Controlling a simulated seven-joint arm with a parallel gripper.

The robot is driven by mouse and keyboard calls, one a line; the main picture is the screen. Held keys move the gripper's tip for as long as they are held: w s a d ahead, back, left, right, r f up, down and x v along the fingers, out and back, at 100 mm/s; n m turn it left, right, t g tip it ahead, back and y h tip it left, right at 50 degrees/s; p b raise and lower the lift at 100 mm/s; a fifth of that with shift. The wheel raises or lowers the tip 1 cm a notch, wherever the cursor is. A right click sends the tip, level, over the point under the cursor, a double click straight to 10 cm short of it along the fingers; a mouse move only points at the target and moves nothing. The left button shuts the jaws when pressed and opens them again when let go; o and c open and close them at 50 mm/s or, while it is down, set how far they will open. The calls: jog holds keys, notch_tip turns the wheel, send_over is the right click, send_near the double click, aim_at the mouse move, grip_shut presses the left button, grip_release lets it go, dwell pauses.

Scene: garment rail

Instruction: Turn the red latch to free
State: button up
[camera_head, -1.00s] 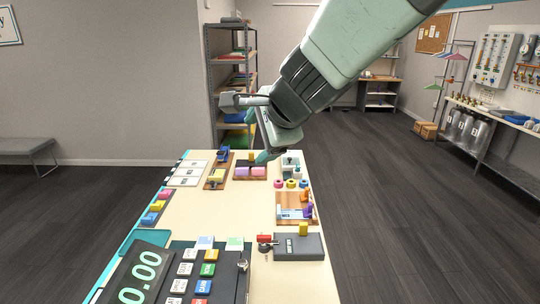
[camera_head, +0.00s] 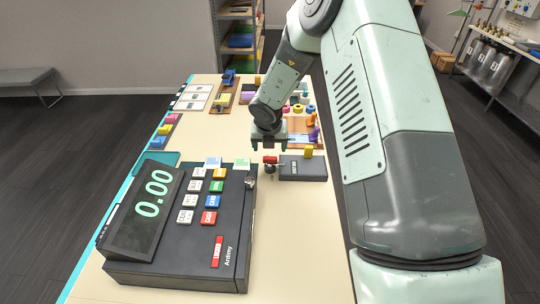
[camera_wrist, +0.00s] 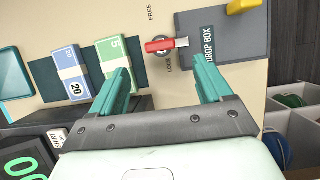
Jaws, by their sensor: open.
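The red latch (camera_wrist: 160,45) is a small red bar on a round base, beside the dark drop box (camera_wrist: 222,40). In the head view the latch (camera_head: 270,160) sits at the box's left end. My gripper (camera_head: 268,146) is above and just behind it, pointing down. In the wrist view my gripper (camera_wrist: 161,68) is open, its two teal fingers apart and empty. The latch shows beyond the fingertips, between them in the picture, and no contact is visible.
A large black cash register (camera_head: 180,225) with coloured keys stands near left. Banknote bundles (camera_wrist: 115,62) lie left of the latch. A yellow block (camera_head: 308,152) sits on the drop box. Behind is a wooden board with coloured parts (camera_head: 302,132). The tabletop right of the register is bare.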

aim_at(270, 157)
jog(key=x, duration=0.8)
jog(key=shift+w+f, duration=0.1)
jog(key=shift+f, duration=0.05)
jog(key=c, duration=1)
jog(key=shift+c, duration=0.2)
